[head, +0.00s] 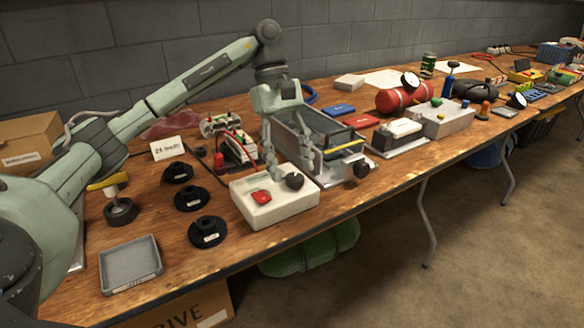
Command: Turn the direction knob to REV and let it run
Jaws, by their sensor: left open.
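A white control box (273,211) sits at the front edge of the wooden table, left of centre. On its top are a red switch (261,197) and a round black knob (294,181), which looks like the direction knob. No REV marking is readable, so I cannot tell the knob's setting. My left gripper (289,167) reaches down from above with its fingers apart, just above and behind the knob. I cannot tell whether a finger touches it. A grey metal machine (327,141) stands right behind the gripper, partly hidden by it. My right gripper is not in view.
Several black discs (208,231) lie left of the box, near a card reading "24 teeth" (169,147). A grey tray (131,265) is at the front left. A red tank (404,97) and other equipment crowd the table to the right.

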